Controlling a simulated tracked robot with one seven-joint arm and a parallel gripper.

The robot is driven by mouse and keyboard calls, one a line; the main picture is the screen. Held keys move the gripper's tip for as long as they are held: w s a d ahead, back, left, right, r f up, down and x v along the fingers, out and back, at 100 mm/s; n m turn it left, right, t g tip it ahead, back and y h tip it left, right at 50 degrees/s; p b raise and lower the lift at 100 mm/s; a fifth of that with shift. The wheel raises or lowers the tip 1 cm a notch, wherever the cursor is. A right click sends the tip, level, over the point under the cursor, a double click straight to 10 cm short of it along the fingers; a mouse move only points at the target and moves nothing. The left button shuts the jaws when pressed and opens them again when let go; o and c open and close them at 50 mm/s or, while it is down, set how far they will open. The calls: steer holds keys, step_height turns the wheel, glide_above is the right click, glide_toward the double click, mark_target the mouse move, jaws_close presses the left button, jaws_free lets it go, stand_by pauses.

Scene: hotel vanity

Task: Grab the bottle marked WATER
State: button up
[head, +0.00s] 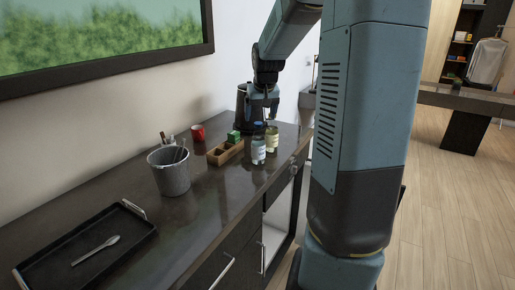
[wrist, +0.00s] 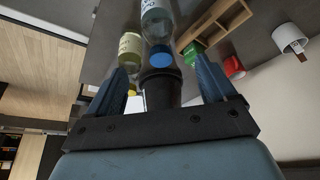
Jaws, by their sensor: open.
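Two bottles stand side by side near the counter's front edge. One is clear with a blue cap and pale label (head: 258,150); in the wrist view its body (wrist: 156,18) is at the top centre. The other is yellowish with a pale label (head: 272,140); it shows left of the first in the wrist view (wrist: 129,47). The label writing is too small to read, so I cannot tell which says WATER. My gripper (head: 262,108) is open and empty, above and behind the bottles. In the wrist view its fingers (wrist: 163,78) are spread, with the blue cap beyond them.
A dark container (wrist: 161,88) shows between the fingers. A wooden divided box (head: 226,153) with a green box (head: 234,136) stands left of the bottles. A red mug (head: 198,132), grey bucket (head: 170,177) and black tray (head: 52,264) with a spoon (head: 96,250) are farther left.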

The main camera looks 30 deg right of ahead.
mark_target(259, 126)
steer(key=shift+x, duration=4.65)
steer(key=shift+s+a+f, duration=0.1)
steer(key=shift+s+a, duration=0.05)
steer(key=shift+s, duration=0.05)
jaws_close()
